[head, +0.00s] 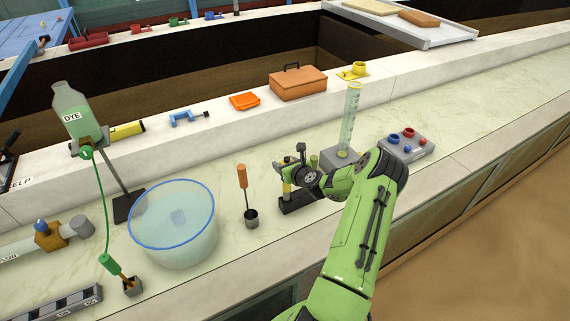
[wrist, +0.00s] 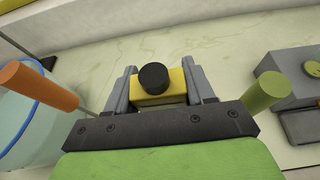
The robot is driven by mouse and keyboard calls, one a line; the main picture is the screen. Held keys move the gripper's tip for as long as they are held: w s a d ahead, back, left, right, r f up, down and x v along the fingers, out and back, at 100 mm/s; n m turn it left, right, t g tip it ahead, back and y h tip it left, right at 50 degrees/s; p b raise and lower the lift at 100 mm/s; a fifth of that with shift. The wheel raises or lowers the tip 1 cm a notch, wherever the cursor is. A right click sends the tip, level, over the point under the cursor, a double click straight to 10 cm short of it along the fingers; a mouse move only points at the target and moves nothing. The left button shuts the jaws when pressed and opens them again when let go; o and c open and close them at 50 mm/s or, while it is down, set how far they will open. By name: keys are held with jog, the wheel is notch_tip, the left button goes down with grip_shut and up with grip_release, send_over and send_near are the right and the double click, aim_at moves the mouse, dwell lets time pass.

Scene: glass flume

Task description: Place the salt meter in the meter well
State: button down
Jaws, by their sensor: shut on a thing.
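The salt meter is a yellow block with a round black top (wrist: 153,78). It sits between the two grey fingers of my gripper (wrist: 160,90) in the wrist view, and they are shut on it. In the head view its yellow side (head: 287,188) shows beside my wrist. My gripper is low over the counter there, partly hidden by the arm. A dark low block (head: 297,204) lies just under the meter and may be the meter well. I cannot tell whether the meter is in it or above it.
A clear blue-rimmed tub (head: 172,225) stands left, and an orange-handled tool (head: 242,176) stands in a small cup beside my gripper. A measuring cylinder (head: 351,118) stands in a grey block behind; a button box (head: 405,146) is right. The far right counter is clear.

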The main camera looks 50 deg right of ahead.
jog(key=shift+f, duration=0.35)
jog(key=shift+c, duration=2)
grip_release()
